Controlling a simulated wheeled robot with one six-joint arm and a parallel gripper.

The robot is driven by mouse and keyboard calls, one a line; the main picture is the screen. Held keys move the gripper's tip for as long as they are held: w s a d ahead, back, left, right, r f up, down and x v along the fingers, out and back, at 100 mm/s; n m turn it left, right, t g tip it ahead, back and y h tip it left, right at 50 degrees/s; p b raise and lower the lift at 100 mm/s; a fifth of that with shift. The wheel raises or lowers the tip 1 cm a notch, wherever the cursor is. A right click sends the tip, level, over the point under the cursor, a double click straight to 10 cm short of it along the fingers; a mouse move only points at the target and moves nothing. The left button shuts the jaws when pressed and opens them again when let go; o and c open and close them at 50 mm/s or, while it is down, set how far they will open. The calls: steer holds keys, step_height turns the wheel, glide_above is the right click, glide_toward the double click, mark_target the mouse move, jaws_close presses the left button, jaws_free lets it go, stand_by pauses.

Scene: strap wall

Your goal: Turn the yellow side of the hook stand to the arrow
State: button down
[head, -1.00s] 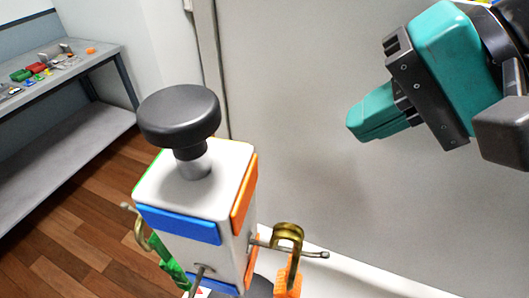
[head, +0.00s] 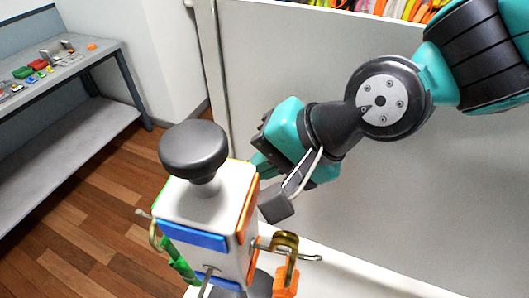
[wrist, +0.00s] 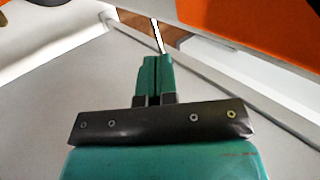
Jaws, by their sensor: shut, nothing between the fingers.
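The hook stand (head: 208,203) is a white upright block with a black round knob (head: 193,150) on top. Its blue panel (head: 190,236) faces me, an orange panel (head: 246,217) is on the right, and green shows at the left edge. No yellow side is visible. Metal pegs stick out, with a brass hook and an orange item (head: 286,280) on the right one. My gripper (head: 262,166) is shut and empty, just behind and right of the stand. In the wrist view the fingers (wrist: 153,75) are together, below a large orange panel (wrist: 265,30). I cannot make out the arrow.
A grey wall panel (head: 400,205) rises behind my arm, with colourful straps (head: 400,8) along its top. A grey shelf table (head: 75,75) with small items stands at the left. Wooden floor (head: 95,215) is clear between it and the stand.

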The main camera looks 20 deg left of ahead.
steer(key=shift+w+a+n+g, duration=0.1)
steer(key=shift+a+n+g, duration=0.5)
steer(key=shift+a+n, duration=0.2)
steer(key=shift+d, duration=0.15)
